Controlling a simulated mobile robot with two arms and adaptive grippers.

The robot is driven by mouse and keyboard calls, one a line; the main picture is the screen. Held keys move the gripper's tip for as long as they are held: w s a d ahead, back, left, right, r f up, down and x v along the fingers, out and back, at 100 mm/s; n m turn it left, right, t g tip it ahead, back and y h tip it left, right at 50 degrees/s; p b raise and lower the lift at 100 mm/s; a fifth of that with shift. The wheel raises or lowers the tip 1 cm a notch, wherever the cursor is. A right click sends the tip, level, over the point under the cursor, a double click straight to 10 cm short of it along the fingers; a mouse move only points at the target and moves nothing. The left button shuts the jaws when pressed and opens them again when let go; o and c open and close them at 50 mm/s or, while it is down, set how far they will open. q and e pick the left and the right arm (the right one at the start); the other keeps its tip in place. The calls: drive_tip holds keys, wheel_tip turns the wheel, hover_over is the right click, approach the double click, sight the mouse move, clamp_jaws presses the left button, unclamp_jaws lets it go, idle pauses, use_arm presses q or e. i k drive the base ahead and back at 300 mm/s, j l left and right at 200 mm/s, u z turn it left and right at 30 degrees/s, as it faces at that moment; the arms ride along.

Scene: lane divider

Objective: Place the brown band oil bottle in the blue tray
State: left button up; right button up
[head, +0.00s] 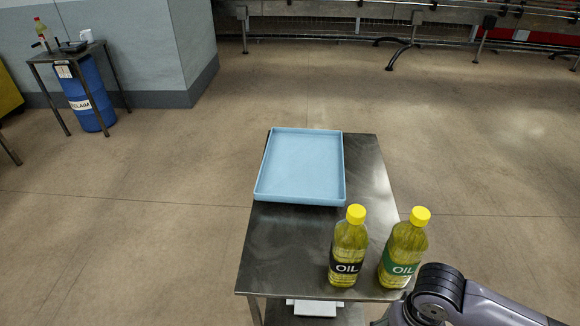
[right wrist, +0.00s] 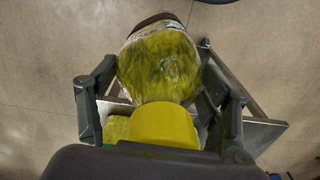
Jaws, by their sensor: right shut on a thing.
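The blue tray (head: 300,199) lies empty at the far end of the metal table. In the right wrist view, my right gripper (right wrist: 158,62) is shut on an oil bottle (right wrist: 158,75) with a yellow cap; a brown band edge shows at its far end. The held bottle is outside the head view, where my right arm (head: 440,292) enters at the bottom right. Two other oil bottles stand upright at the table's near end: one with a black band (head: 347,255), one with a green band (head: 403,255). My left gripper is not in view.
The metal table (head: 285,240) has bare room between the tray and the bottles, mostly on the left. A side table (head: 68,55) with a blue drum (head: 88,95) stands at the far left. A conveyor (head: 400,12) runs along the back.

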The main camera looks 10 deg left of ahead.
sight(306, 147)
drive_tip(key=j+z, duration=0.15)
drive_tip(key=j, duration=0.5)
drive_tip(key=j+z, duration=0.15)
drive_tip(key=j, duration=0.55)
drive_tip(key=k+j+z, duration=0.2)
drive_tip(key=j, duration=0.45)
drive_tip(key=i+j+z, duration=0.15)
drive_tip(key=j, duration=0.2)
drive_tip(key=i+j+z, duration=0.15)
drive_tip(key=j, duration=0.25)
drive_tip(key=i+j+z, duration=0.15)
drive_tip(key=j, duration=0.25)
drive_tip(key=i+j+z, duration=0.15)
drive_tip(key=j, duration=0.25)
drive_tip(key=i+j+z, duration=0.2)
drive_tip(key=j, duration=0.25)
drive_tip(key=i+j+z, duration=0.1)
drive_tip(key=j, duration=0.2)
drive_tip(key=i+j+z, duration=0.1)
drive_tip(key=j, duration=0.25)
drive_tip(key=i+j+z, duration=0.1)
drive_tip(key=i+j, duration=0.15)
drive_tip(key=i+j+z, duration=0.1)
drive_tip(key=j, duration=0.35)
drive_tip(key=i+j+z, duration=0.1)
drive_tip(key=j, duration=0.3)
